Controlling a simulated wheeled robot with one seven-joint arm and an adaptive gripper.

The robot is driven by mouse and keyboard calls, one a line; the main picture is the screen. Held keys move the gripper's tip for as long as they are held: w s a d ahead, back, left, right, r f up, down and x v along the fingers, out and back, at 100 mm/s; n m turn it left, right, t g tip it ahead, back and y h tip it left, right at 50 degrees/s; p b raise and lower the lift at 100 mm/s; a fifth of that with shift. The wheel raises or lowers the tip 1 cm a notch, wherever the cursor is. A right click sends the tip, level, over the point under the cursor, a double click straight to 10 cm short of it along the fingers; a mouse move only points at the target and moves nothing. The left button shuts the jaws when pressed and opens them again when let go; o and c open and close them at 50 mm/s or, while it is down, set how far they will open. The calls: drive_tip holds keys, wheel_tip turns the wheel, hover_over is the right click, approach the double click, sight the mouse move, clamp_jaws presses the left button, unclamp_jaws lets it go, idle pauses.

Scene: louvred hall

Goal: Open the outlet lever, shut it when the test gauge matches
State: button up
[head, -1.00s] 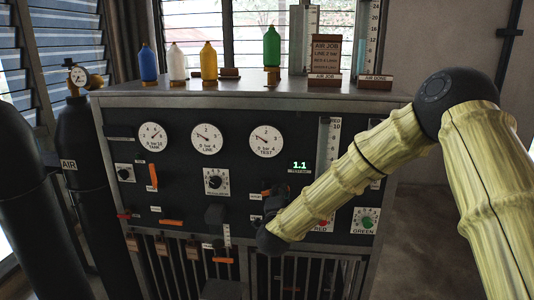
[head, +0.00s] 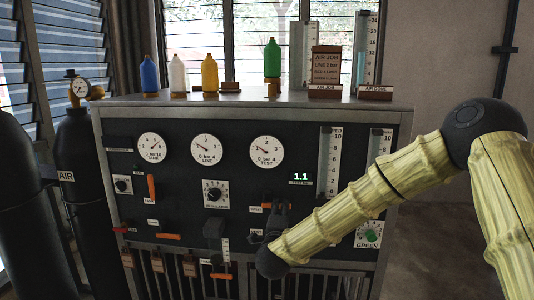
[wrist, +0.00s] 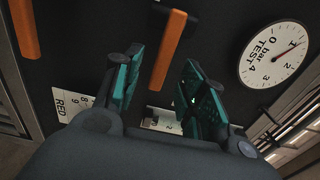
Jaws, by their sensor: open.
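The dark panel carries the round white test gauge (head: 266,150), whose needle points to the upper left. A small green display (head: 300,177) beside it reads 1.1. My gripper (head: 279,206) is at the panel below the test gauge, in front of an orange lever (head: 268,207) that it partly hides. In the wrist view the open fingers (wrist: 165,88) stand either side of the near end of an orange lever (wrist: 168,48), with no clear contact. The test gauge (wrist: 274,54) shows there with its needle near 1. The lever's label is not readable.
Tank gauge (head: 153,147) and line gauge (head: 206,147) sit left of the test gauge, above a regulator knob (head: 215,194). Other orange levers (head: 151,188) are on the panel. Coloured bottles (head: 209,75) and an air job sign (head: 326,66) stand on top.

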drive_tip(key=shift+s+a, duration=0.15)
drive_tip(key=shift+s, duration=1.15)
drive_tip(key=shift+s+a, duration=0.1)
drive_tip(key=shift+s, duration=1.2)
drive_tip(key=s+a, duration=0.1)
drive_tip(key=s, duration=1.1)
